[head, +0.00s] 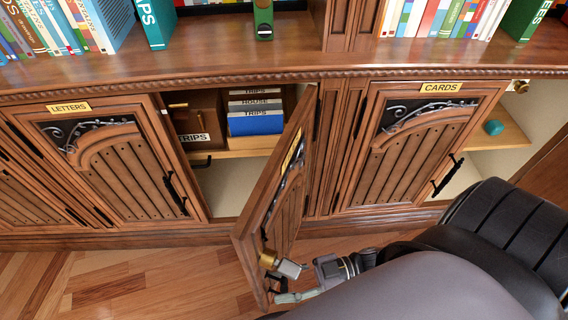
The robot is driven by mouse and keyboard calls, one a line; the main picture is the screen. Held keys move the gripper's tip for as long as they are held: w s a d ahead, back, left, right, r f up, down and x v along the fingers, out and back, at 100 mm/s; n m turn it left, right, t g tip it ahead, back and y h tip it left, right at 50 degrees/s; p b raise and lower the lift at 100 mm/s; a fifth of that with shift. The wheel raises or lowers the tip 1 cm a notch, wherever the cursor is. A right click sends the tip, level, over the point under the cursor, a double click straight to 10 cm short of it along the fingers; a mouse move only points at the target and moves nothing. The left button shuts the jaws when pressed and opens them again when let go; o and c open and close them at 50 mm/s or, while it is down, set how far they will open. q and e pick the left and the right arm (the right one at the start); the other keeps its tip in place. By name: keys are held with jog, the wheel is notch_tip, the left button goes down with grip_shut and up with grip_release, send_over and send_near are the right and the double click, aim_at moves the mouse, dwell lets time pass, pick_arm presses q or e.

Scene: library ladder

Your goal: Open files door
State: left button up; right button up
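The middle cabinet door (283,212), which I take to be the files door, stands swung well out from the cabinet, hinged on its right side. Its gold label (293,150) is too slanted to read. The compartment behind it is exposed. A brass knob (267,258) shows low near the door's free edge. My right gripper (284,283) is at that lower free edge, with its fingers apart beside the knob and dark handle. I cannot tell whether it touches them. My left gripper is not in view.
The open compartment holds a brown box (195,120) and stacked blue and grey files (255,112). The LETTERS door (125,160) and CARDS door (415,145) flank it. A teal ball (493,127) sits on a shelf at right. Books line the top. Wooden floor lies in front.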

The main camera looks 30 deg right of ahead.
jog(key=v, duration=1.2)
dwell(0.5)
